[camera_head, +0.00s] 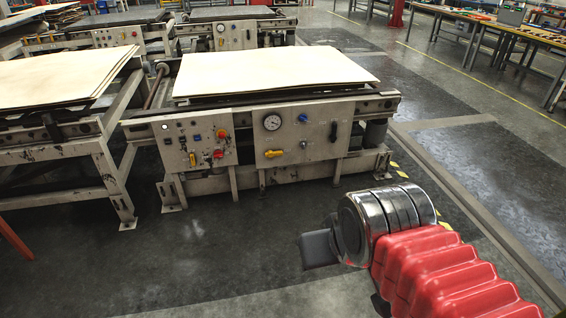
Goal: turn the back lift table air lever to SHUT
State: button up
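The nearer lift table (345,108) stands mid-picture. My gripper (316,249) is at lower right, in front of and apart from the nearer table. Only a dark grey part of it shows, and its fingers cannot be made out separately.
Pale sheets (270,69) lie on the nearer table. Another sheet-loaded table (60,75) stands at left. A button panel (194,141) sits left of the gauge panel. Workbenches (500,30) stand at upper right. The grey floor (470,130) right of the tables is open.

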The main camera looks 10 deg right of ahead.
aim_at(270, 154)
jog(key=k, duration=0.25)
jog(key=z, duration=0.2)
jog(key=i, duration=0.5)
jog(key=z, duration=0.45)
jog(key=i, duration=2.25)
jog(key=u, duration=1.2)
jog(key=i, duration=0.85)
jog(key=u, duration=0.6)
